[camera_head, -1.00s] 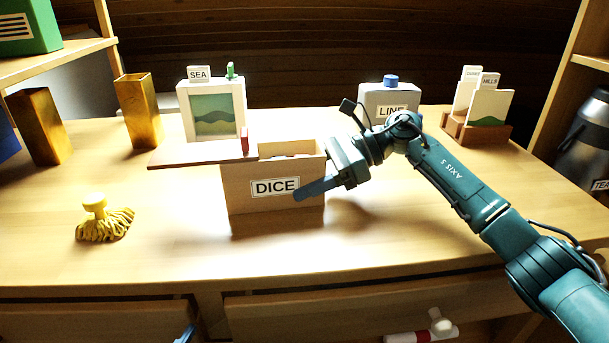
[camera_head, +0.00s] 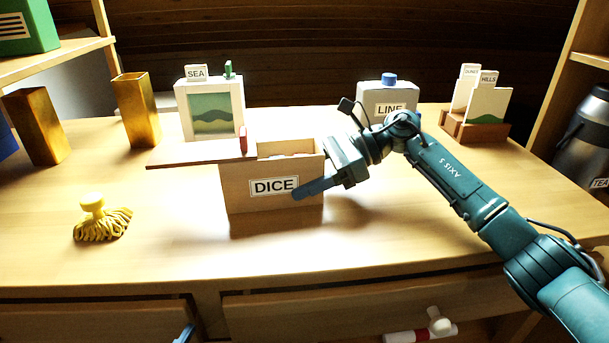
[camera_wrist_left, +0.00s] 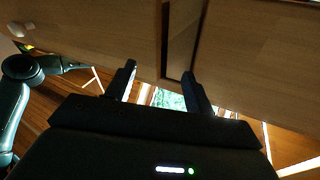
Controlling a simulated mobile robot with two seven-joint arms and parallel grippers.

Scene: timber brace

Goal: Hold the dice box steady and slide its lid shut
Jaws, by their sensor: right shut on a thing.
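The dice box (camera_head: 240,190) stands upright on the desk, a light wooden box with a DICE label. Its brown lid (camera_head: 190,153), with a red knob (camera_head: 243,139), sticks out past the box's left end. The right part of the top is uncovered, with pale contents just visible. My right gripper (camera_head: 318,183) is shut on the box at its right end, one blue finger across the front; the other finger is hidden. My left gripper (camera_wrist_left: 158,72) is open and empty in the left wrist view, by the desk's drawer fronts. Only a blue tip (camera_head: 185,334) shows at the head view's bottom edge.
A yellow knotted brush-like thing (camera_head: 100,220) lies left of the box on clear desk. Behind the lid stand a SEA picture frame (camera_head: 183,110) and brass vases (camera_head: 138,110). A LINE container (camera_head: 372,100) and a card holder (camera_head: 480,132) stand behind my right arm.

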